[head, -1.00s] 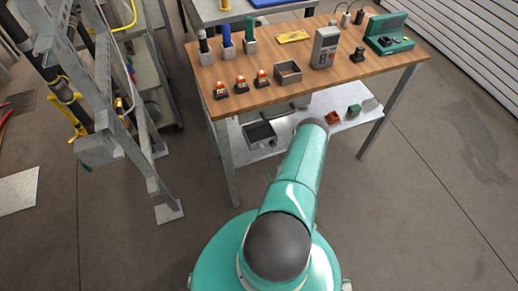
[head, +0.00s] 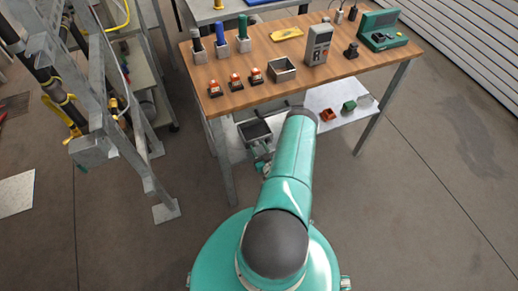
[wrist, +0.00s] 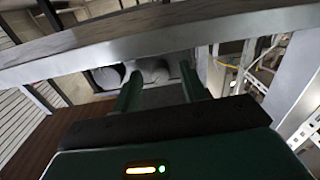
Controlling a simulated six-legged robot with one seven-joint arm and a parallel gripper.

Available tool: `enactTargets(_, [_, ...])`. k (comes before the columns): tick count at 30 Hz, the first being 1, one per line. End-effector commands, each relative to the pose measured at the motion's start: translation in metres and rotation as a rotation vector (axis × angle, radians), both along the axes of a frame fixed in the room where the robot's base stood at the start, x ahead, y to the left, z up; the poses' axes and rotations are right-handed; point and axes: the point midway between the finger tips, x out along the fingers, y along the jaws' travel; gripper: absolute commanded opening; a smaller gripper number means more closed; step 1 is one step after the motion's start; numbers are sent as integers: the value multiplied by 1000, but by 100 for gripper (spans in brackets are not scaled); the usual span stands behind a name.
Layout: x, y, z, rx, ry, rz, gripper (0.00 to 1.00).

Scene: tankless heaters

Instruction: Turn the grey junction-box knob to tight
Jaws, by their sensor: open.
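A grey box (head: 255,132) with a dark top sits on the lower shelf of the bench in the head view. It may be the junction box; its knob cannot be made out there. In the wrist view, rounded grey shapes (wrist: 106,76) show in a grey recess beyond my fingers, and I cannot tell whether one is the knob. My gripper (wrist: 160,73) is open, its two green fingers apart with nothing between them. The fingers point toward the rounded shapes and overlap them in the view; contact cannot be judged. My arm mostly hides the gripper in the head view.
A pale beam (wrist: 150,38) crosses above my fingers. Red and green pieces lie on the lower shelf (head: 335,125). A metal ladder frame (head: 115,130) stands left.

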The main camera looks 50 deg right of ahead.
Motion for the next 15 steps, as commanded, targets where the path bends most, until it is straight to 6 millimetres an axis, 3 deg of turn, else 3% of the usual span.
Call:
enactTargets(5, [0,0,0,0,0,0,43])
enactTargets(11, [0,0,0,0,0,0,3])
enactTargets(15, [-1,0,0,1,0,0,0])
